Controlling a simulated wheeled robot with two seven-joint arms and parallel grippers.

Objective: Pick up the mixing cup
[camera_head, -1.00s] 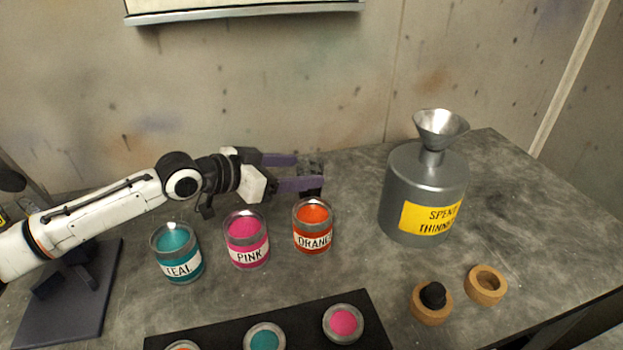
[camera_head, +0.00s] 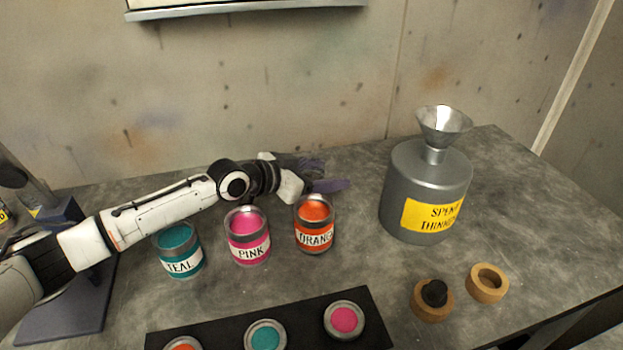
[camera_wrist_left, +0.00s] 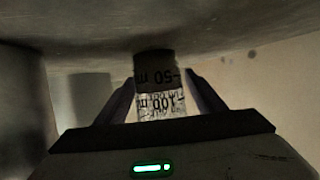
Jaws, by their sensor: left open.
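The mixing cup (camera_wrist_left: 156,72) shows in the left wrist view, dark in its upper part and clear below, with 50 and 100 marks that read upside down. It stands between the two purple fingers of my left gripper (camera_wrist_left: 161,84), which are open on either side of it. I cannot tell whether a finger touches it. In the head view my left gripper (camera_head: 333,174) is low over the back of the table, behind the orange can. I cannot make out the cup there. My right gripper is not in view.
Teal (camera_head: 178,255), pink (camera_head: 248,240) and orange (camera_head: 314,228) cans stand in front of my left arm. A grey thinner container (camera_head: 425,185) with a funnel stands to the right. A black tray (camera_head: 300,318) and two cork rings (camera_head: 487,283) are nearer the front.

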